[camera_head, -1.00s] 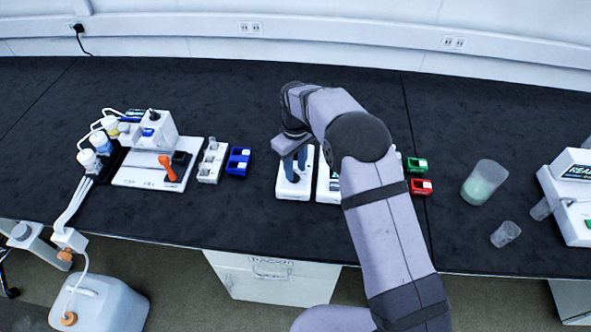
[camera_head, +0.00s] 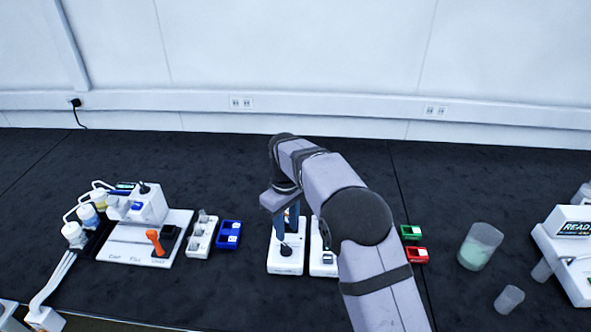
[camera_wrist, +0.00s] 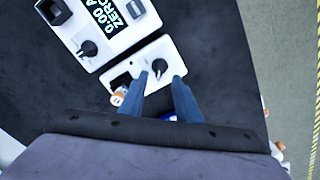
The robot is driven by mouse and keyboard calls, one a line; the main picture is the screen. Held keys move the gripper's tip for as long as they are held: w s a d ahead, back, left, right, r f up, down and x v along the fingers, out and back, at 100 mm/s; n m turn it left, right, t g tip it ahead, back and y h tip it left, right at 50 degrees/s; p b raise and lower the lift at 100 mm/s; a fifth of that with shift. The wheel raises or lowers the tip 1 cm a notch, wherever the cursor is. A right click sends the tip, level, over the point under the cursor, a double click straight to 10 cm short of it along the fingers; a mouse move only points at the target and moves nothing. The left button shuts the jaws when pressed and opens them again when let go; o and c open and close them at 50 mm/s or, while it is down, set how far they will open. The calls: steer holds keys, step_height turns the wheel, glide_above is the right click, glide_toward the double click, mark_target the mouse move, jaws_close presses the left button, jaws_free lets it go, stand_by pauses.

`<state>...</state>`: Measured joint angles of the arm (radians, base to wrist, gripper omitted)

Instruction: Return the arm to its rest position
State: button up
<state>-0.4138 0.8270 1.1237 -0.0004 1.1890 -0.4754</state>
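My arm (camera_head: 371,270) reaches forward over the black bench and bends down at the wrist. My gripper (camera_head: 287,232) hangs over a small white device with a black knob (camera_head: 286,262). In the wrist view, the two blue fingers of my gripper (camera_wrist: 160,80) are spread apart, with nothing seen between their tips. The white device (camera_wrist: 168,57) lies beyond the fingertips there. A small orange-and-white vial (camera_wrist: 118,97) shows beside the left finger; I cannot tell how it is supported.
A second white device with a display (camera_wrist: 108,25) stands beside the first. Blue (camera_head: 229,234), green (camera_head: 411,233) and red (camera_head: 416,255) trays flank them. A white station with an orange lever (camera_head: 155,241) stands left.

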steer(key=s+d+r+m, duration=0.3)
steer(key=s+d+m, duration=0.2)
steer(key=s+d, duration=0.7)
steer(key=s+d+f+m, duration=0.1)
steer(key=s+d+m, duration=0.1)
steer(key=s+d, duration=0.3)
steer(key=s+d+f+m+p, duration=0.1)
steer(key=s+d+m, duration=0.2)
steer(key=s, duration=0.7)
steer(key=shift+s+d, duration=0.15)
steer(key=shift+d, duration=0.7)
